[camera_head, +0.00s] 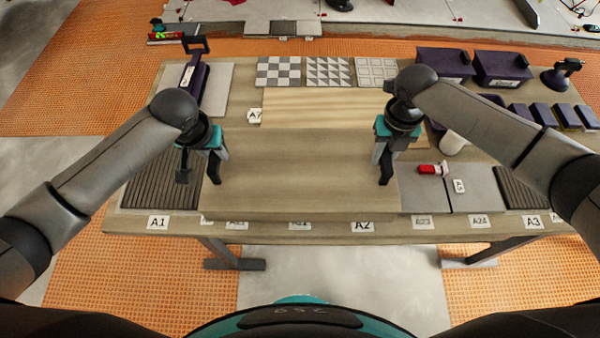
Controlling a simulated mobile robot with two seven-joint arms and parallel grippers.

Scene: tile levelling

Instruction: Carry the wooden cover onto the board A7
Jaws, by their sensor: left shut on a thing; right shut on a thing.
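The wooden cover (295,175) is a wide, plain brown panel in the middle of the table. Its front edge partly covers some labels on the table's front edge. My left gripper (200,170) is shut on its left side, and my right gripper (383,168) is shut on its right side. How high the cover sits above the table is hard to tell. The board A7 (330,103) is a paler wooden panel just behind the cover, with its A7 label (254,116) at its left end. The cover's far edge meets the board's near edge in the picture.
Patterned tiles (313,72) lie behind the board. Dark bins (502,68) and dark blocks (552,115) stand at the right. A red-and-white item (432,169) lies on grey tiles right of the cover. A ribbed dark panel (150,188) lies at the left.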

